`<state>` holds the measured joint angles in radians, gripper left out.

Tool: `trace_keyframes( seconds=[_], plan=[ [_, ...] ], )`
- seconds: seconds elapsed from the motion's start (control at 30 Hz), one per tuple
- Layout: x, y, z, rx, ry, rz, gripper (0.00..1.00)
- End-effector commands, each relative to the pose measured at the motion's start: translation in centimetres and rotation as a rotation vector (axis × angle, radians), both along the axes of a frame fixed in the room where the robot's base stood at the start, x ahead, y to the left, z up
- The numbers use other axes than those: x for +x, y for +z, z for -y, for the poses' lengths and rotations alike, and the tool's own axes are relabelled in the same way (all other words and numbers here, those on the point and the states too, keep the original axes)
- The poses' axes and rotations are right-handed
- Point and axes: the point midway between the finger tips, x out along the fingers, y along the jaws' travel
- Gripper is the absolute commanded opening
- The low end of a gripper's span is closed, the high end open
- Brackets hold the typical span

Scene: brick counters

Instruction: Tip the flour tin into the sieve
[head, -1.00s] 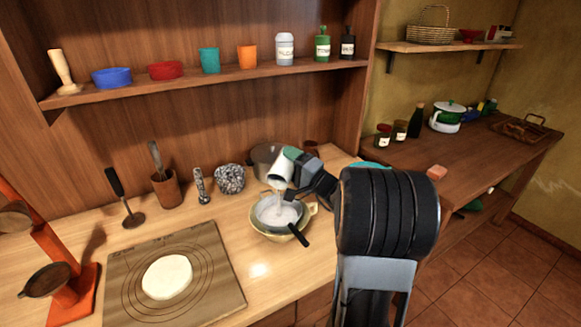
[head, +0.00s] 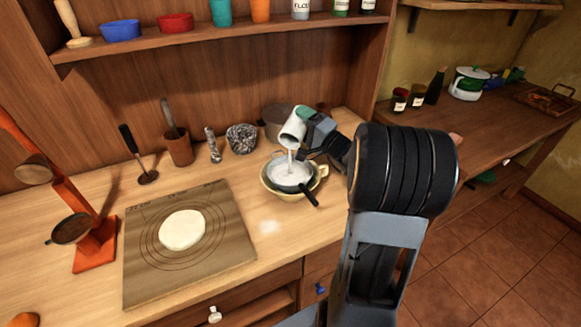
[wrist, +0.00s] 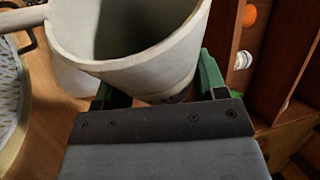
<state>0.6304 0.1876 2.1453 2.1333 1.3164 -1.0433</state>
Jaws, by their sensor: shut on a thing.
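My gripper (head: 305,116) is shut on the flour tin (head: 292,131), a white cylinder. I hold it tilted, mouth down, above the sieve (head: 291,174). A thin white stream falls from its mouth into the sieve, which holds white flour. The sieve rests over a yellow bowl (head: 268,187), its black handle pointing toward the front right. In the wrist view the green fingers (wrist: 158,88) grip the tin (wrist: 130,62), whose open mouth shows a dark inside. A pale band runs left from its rim. The pale sieve is partly seen at the left edge.
A board (head: 145,262) with a round of dough (head: 182,230) lies to the left. A shelf hangs above.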

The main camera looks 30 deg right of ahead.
Motion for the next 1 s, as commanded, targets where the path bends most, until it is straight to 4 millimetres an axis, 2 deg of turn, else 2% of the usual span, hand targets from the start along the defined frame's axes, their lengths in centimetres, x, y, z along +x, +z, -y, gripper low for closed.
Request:
trace_keyframes(
  seconds=[0.17,0.5,1.0],
  plan=[
    [0.1,-0.3,0.1,0.041,0.004,-0.036,0.31],
    [0.6,-2.5,0.8,0.286,0.002,-0.258,0.31],
    [0.6,-3.1,0.7,0.445,-0.001,-0.398,0.31]
  ],
)
